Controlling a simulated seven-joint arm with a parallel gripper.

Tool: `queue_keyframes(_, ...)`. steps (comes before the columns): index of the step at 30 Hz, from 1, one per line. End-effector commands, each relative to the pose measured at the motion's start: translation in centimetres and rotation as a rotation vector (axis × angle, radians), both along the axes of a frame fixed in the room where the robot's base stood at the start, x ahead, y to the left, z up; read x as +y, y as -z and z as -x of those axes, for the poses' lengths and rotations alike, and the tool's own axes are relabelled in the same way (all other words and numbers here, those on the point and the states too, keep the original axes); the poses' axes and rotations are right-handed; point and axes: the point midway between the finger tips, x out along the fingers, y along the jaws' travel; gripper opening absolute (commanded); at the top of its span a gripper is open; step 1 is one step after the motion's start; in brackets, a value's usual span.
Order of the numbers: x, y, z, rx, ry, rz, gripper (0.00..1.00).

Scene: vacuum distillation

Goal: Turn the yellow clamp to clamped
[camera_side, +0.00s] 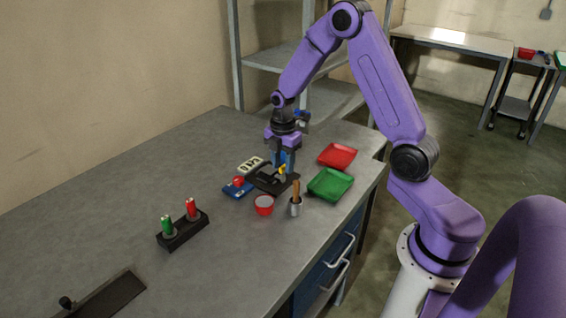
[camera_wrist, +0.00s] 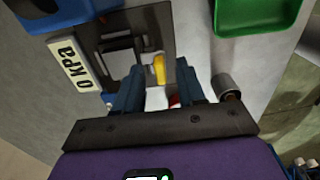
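The yellow clamp (camera_wrist: 159,68) is a small lever over the black base (camera_wrist: 118,28) in the wrist view. It also shows as a small yellow spot in the side view (camera_side: 282,170), low beside my fingers. My gripper (camera_wrist: 158,75) points down over the base, its two blue fingers apart on either side of the clamp. A gap shows between the fingers and the clamp, so it looks open and not holding it. In the side view my gripper (camera_side: 284,163) is just above the black base (camera_side: 262,180). A white part (camera_wrist: 156,98) lies between the fingers.
A "0 kPa" display (camera_wrist: 76,62) stands beside the base. Around it are a blue block with a red top (camera_side: 237,190), a red bowl (camera_side: 264,206), a cup with wooden handles (camera_side: 295,208), a green tray (camera_side: 330,184) and a red tray (camera_side: 337,155). A tube rack (camera_side: 183,232) stands farther left.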

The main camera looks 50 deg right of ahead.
Motion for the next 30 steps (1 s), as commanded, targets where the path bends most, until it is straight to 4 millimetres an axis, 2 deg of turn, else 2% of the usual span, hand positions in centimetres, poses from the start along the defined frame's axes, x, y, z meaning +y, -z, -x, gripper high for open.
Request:
queue_keyframes(8,0.0,0.0,0.0,0.0,0.003,-0.001,0.38)
queue_keyframes(13,0.0,-1.3,-0.1,-0.003,0.004,0.0,0.38)
queue_keyframes(17,0.0,-3.6,-0.1,-0.007,0.003,0.0,0.38)
queue_keyframes(30,0.0,-12.9,-0.1,-0.005,0.003,0.0,0.38)
